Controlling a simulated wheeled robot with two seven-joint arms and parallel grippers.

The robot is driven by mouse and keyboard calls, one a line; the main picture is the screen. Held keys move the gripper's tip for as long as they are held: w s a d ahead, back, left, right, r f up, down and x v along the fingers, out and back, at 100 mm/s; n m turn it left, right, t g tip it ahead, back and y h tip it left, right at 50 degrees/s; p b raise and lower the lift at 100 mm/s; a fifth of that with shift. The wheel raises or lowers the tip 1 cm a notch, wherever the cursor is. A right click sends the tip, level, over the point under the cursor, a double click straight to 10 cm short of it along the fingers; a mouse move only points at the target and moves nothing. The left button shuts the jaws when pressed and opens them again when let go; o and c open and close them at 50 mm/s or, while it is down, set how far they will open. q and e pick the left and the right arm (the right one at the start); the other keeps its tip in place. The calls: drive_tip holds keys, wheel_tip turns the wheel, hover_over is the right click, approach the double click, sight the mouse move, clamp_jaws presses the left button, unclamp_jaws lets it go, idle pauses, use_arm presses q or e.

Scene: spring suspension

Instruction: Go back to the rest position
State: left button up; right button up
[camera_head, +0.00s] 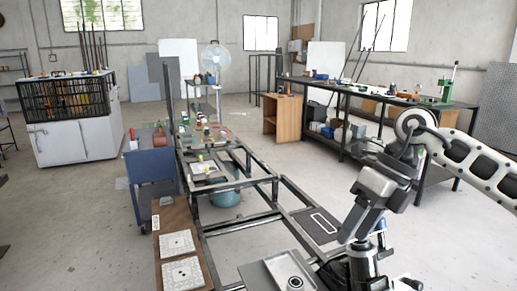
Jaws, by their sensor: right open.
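My right arm comes in from the right edge and bends downward. My right gripper (363,266) hangs low at the bottom, right of the middle, over the right part of the metal frame (240,220). Its jaws are open, but its fingertips are hard to make out against the dark parts below. A grey metal plate (262,275) with a round fitting (295,283) lies just left of it, apart from it. My left gripper is not in view.
A blue cart (152,175) stands left of the frame. Two white patterned plates (178,244) lie on a brown board. A long workbench (375,97) with tools runs along the right behind my arm.

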drive_tip(key=s+a+f+m+t+y, duration=0.1)
drive_tip(key=s+a+m+t+y, duration=0.2)
drive_tip(key=a+y, duration=0.55)
drive_tip(key=s+a+f+m+y, duration=0.25)
drive_tip(key=a+m+y, duration=0.35)
drive_tip(key=a+y, duration=0.3)
drive_tip(key=d+f+m+t+h, duration=0.4)
drive_tip(key=f+m+t+h, duration=0.3)
drive_tip(key=m, duration=0.5)
drive_tip(key=d+f+m+t+h, duration=0.5)
drive_tip(key=m+t, duration=0.3)
drive_tip(key=m, duration=0.3)
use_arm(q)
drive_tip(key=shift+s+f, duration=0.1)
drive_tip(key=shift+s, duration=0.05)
use_arm(e)
drive_tip(key=s+d+f+m+g+h, duration=0.3)
drive_tip(key=s+f, duration=0.3)
drive_tip(key=f, duration=0.2)
drive_tip(key=s+d+f+m+g+h, duration=0.3)
drive_tip(key=s+f+m+h, duration=0.1)
drive_tip(key=s+f, duration=0.3)
drive_tip(key=shift+s+f+m+g, duration=0.15)
drive_tip(key=shift+f+m+g, duration=0.15)
drive_tip(key=shift+f+m, duration=0.5)
